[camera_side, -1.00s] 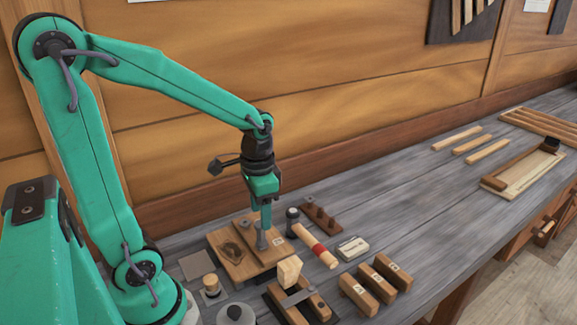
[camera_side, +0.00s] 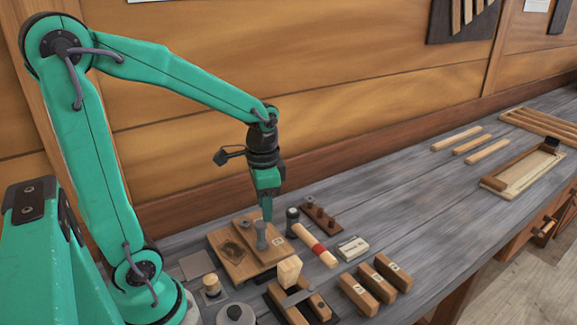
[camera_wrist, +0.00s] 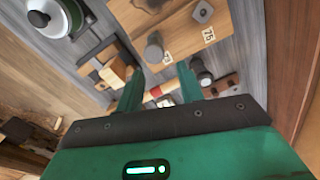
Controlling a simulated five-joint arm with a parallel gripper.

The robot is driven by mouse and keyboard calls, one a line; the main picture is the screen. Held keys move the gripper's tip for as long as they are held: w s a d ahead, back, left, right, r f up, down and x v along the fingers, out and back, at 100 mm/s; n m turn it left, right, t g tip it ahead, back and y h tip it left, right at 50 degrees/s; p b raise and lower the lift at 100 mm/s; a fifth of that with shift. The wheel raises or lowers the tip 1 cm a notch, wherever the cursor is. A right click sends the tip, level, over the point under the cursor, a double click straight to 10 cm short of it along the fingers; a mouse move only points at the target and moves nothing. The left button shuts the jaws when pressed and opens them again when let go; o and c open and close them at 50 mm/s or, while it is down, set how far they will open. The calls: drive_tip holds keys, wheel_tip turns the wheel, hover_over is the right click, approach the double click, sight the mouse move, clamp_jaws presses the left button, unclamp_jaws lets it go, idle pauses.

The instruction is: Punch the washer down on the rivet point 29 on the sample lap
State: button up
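The sample lap (camera_side: 246,260) is a wooden block of stepped boards near my base, with a small number label that I cannot read for certain; it also shows in the wrist view (camera_wrist: 178,40). A grey metal punch (camera_side: 261,237) stands upright on it, and its round top shows in the wrist view (camera_wrist: 153,48). My gripper (camera_side: 267,216) is just above the punch and looks apart from it. In the wrist view its two fingers (camera_wrist: 161,70) are spread with nothing between them. Any washer under the punch is hidden.
A wooden clamp-like block (camera_side: 291,285), labelled blocks (camera_side: 377,280) and a round-lidded pot (camera_side: 236,315) are in front.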

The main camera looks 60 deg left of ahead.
sight(301, 227)
drive_tip(key=shift+w+a+f+m, duration=0.2)
drive_tip(key=shift+w+f+m, duration=0.5)
drive_tip(key=shift+w+m, duration=1.4)
drive_tip(key=shift+w+a+f+m, duration=0.15)
drive_tip(key=shift+w+f+m, duration=0.5)
drive_tip(key=shift+w+m, duration=1.4)
drive_tip(key=shift+w+a+f+m, duration=0.2)
drive_tip(key=shift+w+f+m, duration=0.7)
drive_tip(key=shift+m, duration=2.15)
drive_tip(key=shift+w+r, duration=0.1)
drive_tip(key=shift+w, duration=0.1)
drive_tip(key=shift+f, duration=4.4)
clamp_jaws()
drive_tip(key=shift+r, duration=0.7)
